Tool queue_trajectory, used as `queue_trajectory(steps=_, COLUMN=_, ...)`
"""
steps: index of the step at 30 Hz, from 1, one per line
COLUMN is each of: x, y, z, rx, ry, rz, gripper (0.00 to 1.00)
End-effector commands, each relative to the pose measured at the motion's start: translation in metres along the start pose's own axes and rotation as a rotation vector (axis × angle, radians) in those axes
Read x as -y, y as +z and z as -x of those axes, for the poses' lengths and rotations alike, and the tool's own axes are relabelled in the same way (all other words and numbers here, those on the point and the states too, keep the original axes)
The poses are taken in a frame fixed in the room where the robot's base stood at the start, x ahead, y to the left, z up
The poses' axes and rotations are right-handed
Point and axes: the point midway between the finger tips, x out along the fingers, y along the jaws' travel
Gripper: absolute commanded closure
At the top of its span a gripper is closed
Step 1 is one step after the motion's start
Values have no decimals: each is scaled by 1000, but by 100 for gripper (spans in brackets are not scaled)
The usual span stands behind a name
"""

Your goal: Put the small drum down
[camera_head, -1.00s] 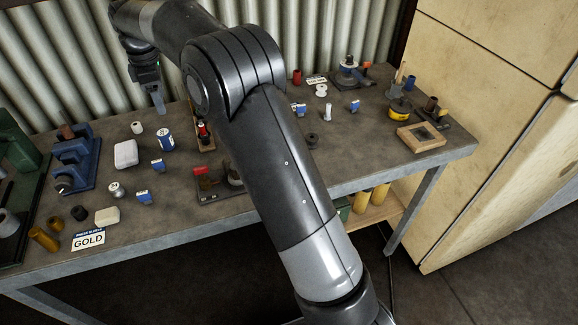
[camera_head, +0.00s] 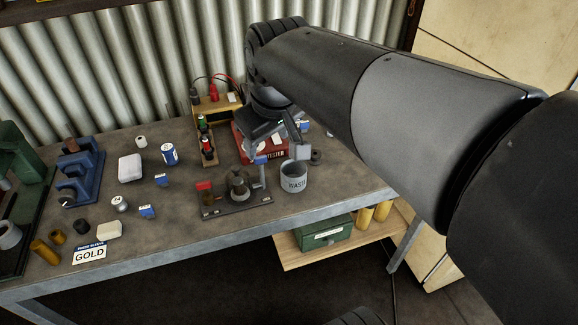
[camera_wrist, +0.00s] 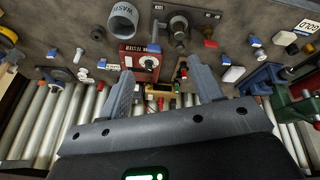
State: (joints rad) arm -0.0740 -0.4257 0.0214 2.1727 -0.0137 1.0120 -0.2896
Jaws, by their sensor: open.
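No piece is plainly marked as the small drum. I cannot tell whether either is the drum. My gripper (camera_head: 279,150) is over the middle of the bench, above the red tester box (camera_head: 243,147). In the wrist view my gripper (camera_wrist: 161,68) has its two fingers wide apart, with nothing held between them. The tester box (camera_wrist: 127,57) shows beyond the fingertips.
A wooden rack with batteries (camera_head: 207,146) is left of the tester. A white box (camera_head: 130,168) and gold sign (camera_head: 89,254) lie left.

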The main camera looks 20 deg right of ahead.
Motion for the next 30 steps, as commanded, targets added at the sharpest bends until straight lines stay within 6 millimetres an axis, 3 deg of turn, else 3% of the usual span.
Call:
queue_trajectory(steps=1, x=1, y=20, z=2, rx=-19, ry=10, rz=-57, gripper=41)
queue_trajectory(steps=6, x=6, y=76, z=-4, rx=-66, ry=28, rz=-242, gripper=41)
queue_trajectory(steps=12, x=12, y=110, z=-13, rx=-99, ry=36, rz=-364, gripper=41)
queue_trajectory(steps=30, x=14, y=116, z=-15, rx=-105, ry=36, rz=-386, gripper=41)
